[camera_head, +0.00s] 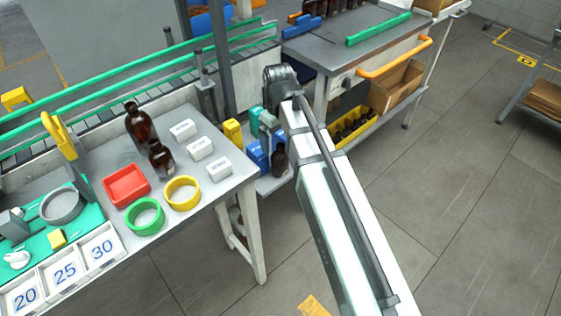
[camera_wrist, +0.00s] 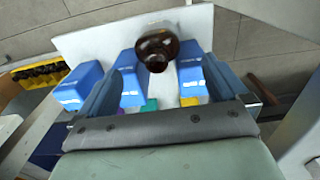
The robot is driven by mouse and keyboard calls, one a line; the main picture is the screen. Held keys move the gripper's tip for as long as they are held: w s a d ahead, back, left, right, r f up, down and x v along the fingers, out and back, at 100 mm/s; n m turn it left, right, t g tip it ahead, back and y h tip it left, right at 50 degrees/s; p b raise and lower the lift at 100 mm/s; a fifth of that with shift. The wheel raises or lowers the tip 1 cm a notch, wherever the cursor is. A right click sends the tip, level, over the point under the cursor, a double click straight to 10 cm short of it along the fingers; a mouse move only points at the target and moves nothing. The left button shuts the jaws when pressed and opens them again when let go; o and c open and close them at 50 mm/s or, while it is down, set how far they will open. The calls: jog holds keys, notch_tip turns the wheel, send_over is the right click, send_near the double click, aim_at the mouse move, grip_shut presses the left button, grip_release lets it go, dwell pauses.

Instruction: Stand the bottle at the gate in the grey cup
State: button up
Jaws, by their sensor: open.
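The grey cup (camera_head: 62,205) is a round, open cup on the green board at the left of the table. A dark amber bottle (camera_head: 280,158) stands upright on a low white shelf beside my gripper (camera_head: 266,135). In the wrist view a dark bottle (camera_wrist: 157,47), probably the same one, is seen from above, ahead of the gap between my fingers. My gripper (camera_wrist: 166,75) is open and empty. Two other amber bottles, one large (camera_head: 142,128) and one small (camera_head: 161,158), stand on the table. I cannot tell which part is the gate.
Blue boxes (camera_wrist: 82,86) stand close around the bottle. The table also holds a red tray (camera_head: 127,186), a green ring (camera_head: 145,216), a yellow ring (camera_head: 182,193) and white blocks (camera_head: 200,148). A conveyor with green rails (camera_head: 150,63) runs behind.

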aim_at(281, 145)
jog(key=shift+f, duration=0.55)
jog(key=shift+f, duration=0.1)
jog(key=shift+d+f, duration=0.15)
jog(key=shift+f, duration=1.1)
jog(key=shift+d+f, duration=0.1)
jog(key=shift+f, duration=1.1)
jog(key=shift+c, duration=0.5)
jog(key=c, duration=1.6)
jog(key=shift+o, duration=0.2)
jog(key=shift+r, duration=0.1)
notch_tip(281, 145, up, 18)
jog(key=shift+f, duration=0.2)
